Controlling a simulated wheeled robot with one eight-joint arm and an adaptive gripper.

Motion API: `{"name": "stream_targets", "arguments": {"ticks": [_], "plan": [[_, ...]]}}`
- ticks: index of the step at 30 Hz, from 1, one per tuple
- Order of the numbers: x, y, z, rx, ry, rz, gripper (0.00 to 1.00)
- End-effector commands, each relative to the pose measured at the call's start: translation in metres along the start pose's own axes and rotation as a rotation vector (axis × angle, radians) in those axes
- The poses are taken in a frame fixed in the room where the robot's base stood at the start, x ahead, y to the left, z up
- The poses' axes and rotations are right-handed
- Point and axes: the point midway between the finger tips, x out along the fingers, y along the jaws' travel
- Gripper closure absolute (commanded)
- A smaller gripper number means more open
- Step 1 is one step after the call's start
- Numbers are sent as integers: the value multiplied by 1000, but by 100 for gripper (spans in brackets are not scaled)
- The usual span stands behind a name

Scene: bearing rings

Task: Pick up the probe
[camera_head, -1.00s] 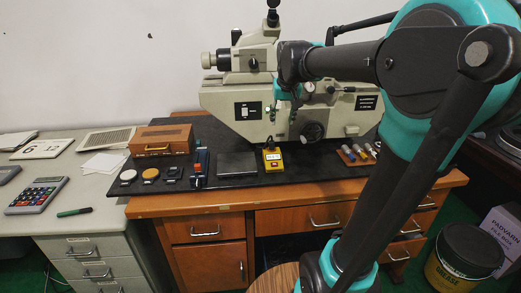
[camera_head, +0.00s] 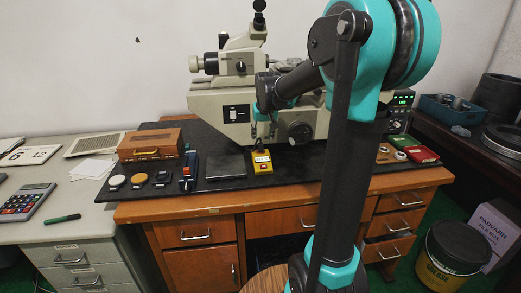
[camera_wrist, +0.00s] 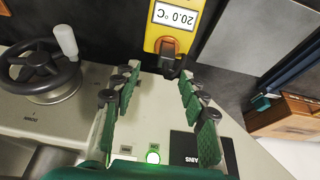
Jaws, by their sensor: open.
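A yellow meter (camera_head: 262,166) lies on the black mat in front of the microscope-like machine. In the wrist view the meter (camera_wrist: 155,38) reads 20.0 °C. A dark piece, apparently the probe (camera_wrist: 168,47), sits at the meter's end nearest my gripper, with a black curved part beside it. In the head view this piece (camera_head: 260,150) is small. My gripper (camera_wrist: 158,82) is open and empty, its green-padded fingers on either side of the line to the dark piece. In the head view my gripper (camera_head: 264,130) is just above the meter's far end. Contact is not visible.
The pale machine (camera_head: 215,100) stands close behind, with a handwheel (camera_wrist: 45,72) left in the wrist view. A dark flat plate (camera_head: 225,167) and a blue-and-red device (camera_head: 188,170) lie left of the meter. A wooden box (camera_head: 150,143) is farther left.

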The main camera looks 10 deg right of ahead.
Motion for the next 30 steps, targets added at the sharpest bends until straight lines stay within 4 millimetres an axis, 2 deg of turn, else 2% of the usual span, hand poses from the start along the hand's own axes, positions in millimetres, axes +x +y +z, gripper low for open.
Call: {"name": "stream_targets", "arguments": {"ticks": [12,21,23,30], "plan": [[47,-7,6,0,0,0,57],[52,-7,7,0,0,0,57],[52,-7,7,0,0,0,62],[52,-7,7,0,0,0,92]]}}
